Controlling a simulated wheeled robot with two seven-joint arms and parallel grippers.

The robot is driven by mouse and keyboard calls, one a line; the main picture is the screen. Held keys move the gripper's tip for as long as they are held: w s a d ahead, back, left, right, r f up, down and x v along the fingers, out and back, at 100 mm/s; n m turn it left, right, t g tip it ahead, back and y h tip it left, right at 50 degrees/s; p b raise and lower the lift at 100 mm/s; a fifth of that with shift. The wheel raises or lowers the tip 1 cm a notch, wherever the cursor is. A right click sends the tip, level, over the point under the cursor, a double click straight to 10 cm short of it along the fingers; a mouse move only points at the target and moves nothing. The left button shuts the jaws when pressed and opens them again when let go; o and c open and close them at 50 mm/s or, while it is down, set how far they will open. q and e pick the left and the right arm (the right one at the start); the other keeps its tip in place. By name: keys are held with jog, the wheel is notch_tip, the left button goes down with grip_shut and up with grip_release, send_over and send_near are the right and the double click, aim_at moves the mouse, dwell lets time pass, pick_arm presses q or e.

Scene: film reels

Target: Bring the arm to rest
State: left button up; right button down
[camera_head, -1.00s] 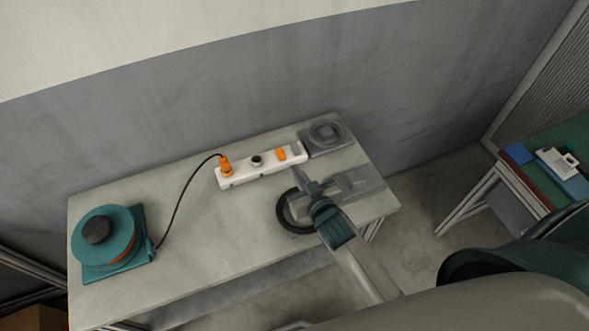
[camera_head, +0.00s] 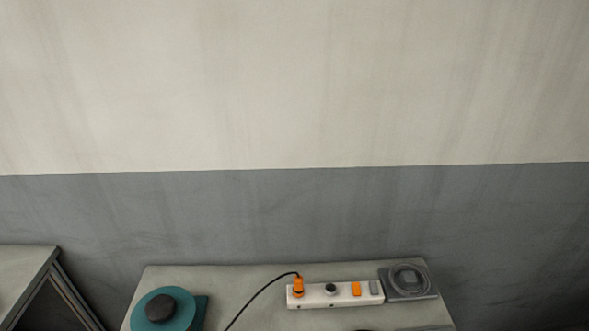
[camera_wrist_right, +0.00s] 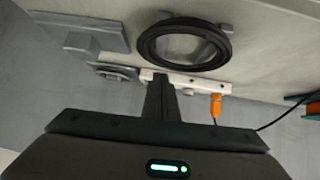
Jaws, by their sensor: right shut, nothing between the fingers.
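My right gripper (camera_wrist_right: 159,98) shows in the right wrist view with its fingers together and nothing between them. It is clear of the things on the table in that view. No arm or gripper shows in the head view now. My left gripper is in neither current view.
The table (camera_head: 245,281) stands against a wall. It bears a teal reel device (camera_head: 181,313), a white power strip (camera_head: 316,299) with an orange plug (camera_head: 297,287) and a grey square device (camera_head: 409,283). A black ring (camera_wrist_right: 144,46) shows in the wrist view. Another table (camera_head: 22,268) is at left.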

jog(key=s+n+g, duration=0.2)
jog(key=s+g, duration=0.5)
jog(key=s, duration=1.3)
notch_tip(320, 180, down, 31)
jog(key=s+g+b, duration=0.1)
jog(key=b, duration=0.3)
jog(key=s+d+f+g+b, duration=0.1)
jog(key=s+d+f+b, duration=0.2)
jog(key=s+f, duration=1.5)
notch_tip(320, 180, down, 4)
jog(key=shift+s+d+r, duration=0.1)
jog(key=shift+s+d, duration=0.1)
